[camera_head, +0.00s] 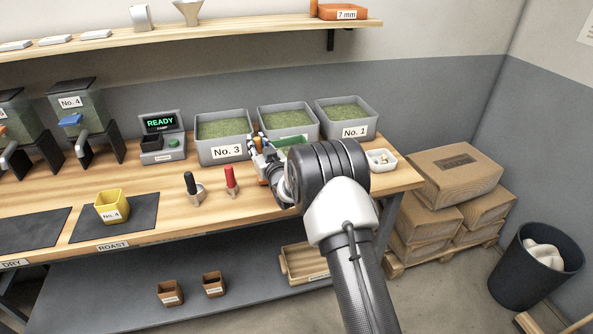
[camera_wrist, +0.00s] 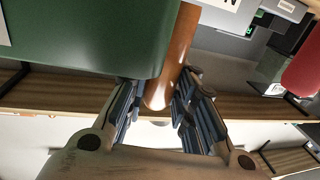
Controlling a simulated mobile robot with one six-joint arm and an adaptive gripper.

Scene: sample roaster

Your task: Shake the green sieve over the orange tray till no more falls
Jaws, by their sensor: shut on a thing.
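The green sieve (camera_wrist: 85,35) fills the upper left of the wrist view as a smooth green wall; its mesh and contents are not visible. My gripper (camera_wrist: 170,92) is shut on its brown handle (camera_wrist: 172,50). In the head view, my gripper (camera_head: 265,158) is over the bench in front of the grey bins, and a strip of the green sieve (camera_head: 291,140) shows beside it; my arm hides much of that area. I cannot identify the orange tray; an orange box marked 7 mm (camera_head: 340,12) is on the upper shelf. Falling material is not visible.
Grey bins No. 3 (camera_head: 222,145) and No. 1 (camera_head: 352,122) stand behind my gripper. A red-handled tool (camera_head: 231,180) and a black-handled one (camera_head: 191,184) stand in front. A small white tray (camera_head: 382,165) is right. A yellow cup (camera_head: 111,208) is left.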

